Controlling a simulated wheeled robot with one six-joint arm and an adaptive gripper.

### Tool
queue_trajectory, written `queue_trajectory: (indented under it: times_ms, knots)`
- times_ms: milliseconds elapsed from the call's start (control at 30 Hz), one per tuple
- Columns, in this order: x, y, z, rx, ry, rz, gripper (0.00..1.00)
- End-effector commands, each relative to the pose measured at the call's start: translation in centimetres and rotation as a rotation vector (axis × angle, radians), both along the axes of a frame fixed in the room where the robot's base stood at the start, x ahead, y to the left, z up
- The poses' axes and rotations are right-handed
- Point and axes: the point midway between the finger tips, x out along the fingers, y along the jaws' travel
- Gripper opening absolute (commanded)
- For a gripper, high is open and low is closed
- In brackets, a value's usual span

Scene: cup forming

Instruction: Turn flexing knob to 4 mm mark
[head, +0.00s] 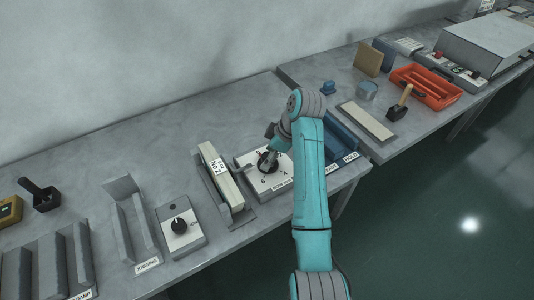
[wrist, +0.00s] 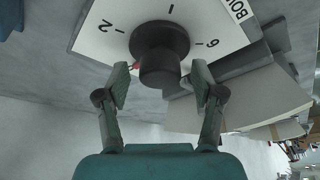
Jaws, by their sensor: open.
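The flexing knob (head: 267,163) is black and round, on a white dial plate (head: 283,181) with number marks and a label that seems to begin with "BOW". In the wrist view the knob (wrist: 160,48) shows at top centre, with the numbers 2 and 6 and a tick mark on the plate (wrist: 92,40) around it. A small red pointer (wrist: 135,66) shows at the knob's lower left in that view. My gripper (wrist: 161,84) is open, its fingers on either side of the knob's near end. I cannot tell whether they touch it. My gripper (head: 272,145) partly covers the dial in the head view.
A pale block in a grey holder (head: 222,177) stands close left of the dial plate. Blue blocks (head: 341,135) stand close right, partly behind my arm.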

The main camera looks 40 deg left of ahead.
Motion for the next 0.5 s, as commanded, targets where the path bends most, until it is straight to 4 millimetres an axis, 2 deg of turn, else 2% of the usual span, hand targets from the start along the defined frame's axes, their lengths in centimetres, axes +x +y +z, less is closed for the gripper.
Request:
queue_trajectory:
  times_ms: [133,167,300,400,500]
  knots:
    - [0.0,-0.01,0.01,0.0,0.0,0.0,0.67]
    - [0.0,0.0,0.01,0.0,0.0,0.0,0.65]
    - [0.0,0.0,0.01,0.0,0.0,0.0,0.3]
    - [0.0,0.0,0.01,0.0,0.0,0.0,0.08]
    - [-0.01,0.0,0.0,0.0,0.0,-0.001,0.08]
